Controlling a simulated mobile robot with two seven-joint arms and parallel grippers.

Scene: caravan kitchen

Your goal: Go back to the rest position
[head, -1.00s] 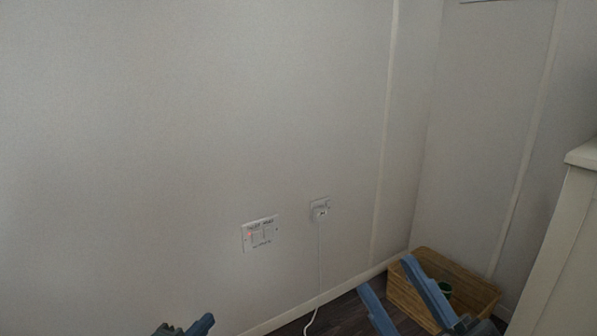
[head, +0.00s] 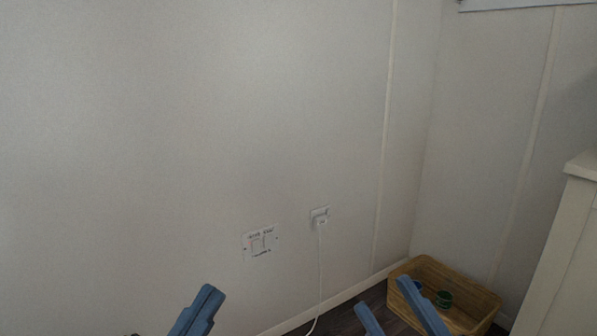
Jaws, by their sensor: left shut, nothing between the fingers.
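My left gripper (head: 198,308) shows at the bottom edge, left of the middle. Its blue fingers are together and hold nothing. My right gripper (head: 398,302) shows at the bottom right as two blue fingers spread apart, with nothing seen between them but floor and basket. One of its fingers overlaps the front of a wicker basket in the picture; I cannot tell how far apart they are in depth. The rest of both arms is out of view.
The wicker basket (head: 476,318) stands on the dark floor in the corner, with a green thing (head: 444,299) and a small blue thing inside. A white cabinet (head: 560,260) stands at the right. The wall has a switch plate (head: 261,242) and a socket (head: 319,214) with a white cable.

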